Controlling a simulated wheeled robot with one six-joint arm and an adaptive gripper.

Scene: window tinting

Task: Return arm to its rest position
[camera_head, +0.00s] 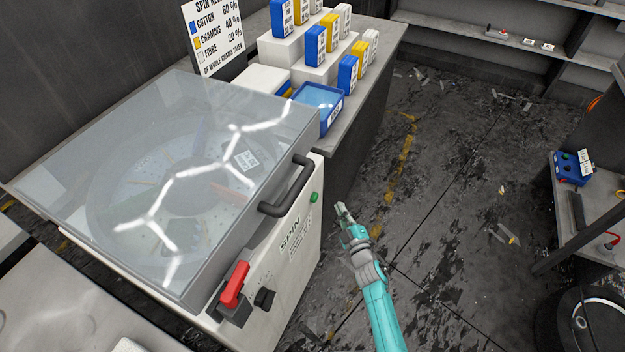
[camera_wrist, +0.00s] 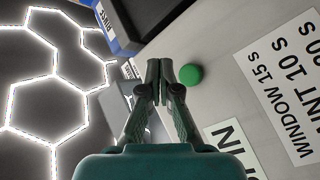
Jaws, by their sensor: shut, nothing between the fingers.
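My arm, teal, reaches up from the bottom of the head view. My gripper (camera_head: 343,210) is in the air to the right of the spin machine's front panel. In the wrist view my gripper (camera_wrist: 166,75) is shut, with nothing between its fingertips. The green button (camera_wrist: 190,75) shows just right of the fingertips there. The green button (camera_head: 314,197) also shows on the white front panel of the spin machine (camera_head: 300,235) in the head view. I cannot tell whether the fingers touch anything.
The machine's clear lid (camera_head: 150,140) is down, with a dark handle (camera_head: 288,187). A red lever (camera_head: 235,284) stands at its front corner. A blue tray of liquid (camera_head: 318,97) and several boxes stand on the bench behind. The dark floor (camera_head: 450,200) to the right is mostly open, with scattered scraps.

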